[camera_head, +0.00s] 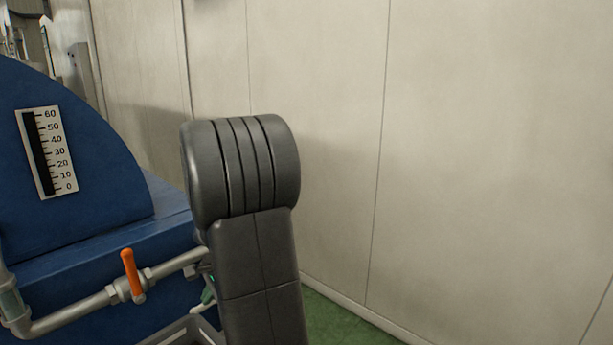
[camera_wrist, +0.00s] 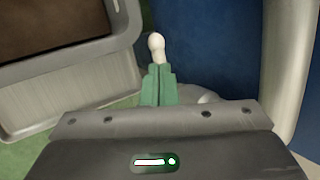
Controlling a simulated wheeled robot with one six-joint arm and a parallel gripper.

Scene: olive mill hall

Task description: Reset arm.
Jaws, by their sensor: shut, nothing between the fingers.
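My gripper (camera_wrist: 158,86) shows in the wrist view as two green fingers pressed together, shut with nothing between them. A pale rounded knob (camera_wrist: 157,42) shows just beyond the fingertips; I cannot tell whether they touch. In the head view my dark grey arm link (camera_head: 255,270) stands in the middle and hides what is behind it. A bit of green shows low beside the link, partly hidden.
A blue machine (camera_head: 80,215) with a 0–60 scale (camera_head: 47,152) stands at left. A grey pipe with an orange valve handle (camera_head: 132,273) runs along its front. A pale panelled wall (camera_head: 480,150) closes the right. A grey-rimmed tray (camera_wrist: 75,70) lies upper left in the wrist view.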

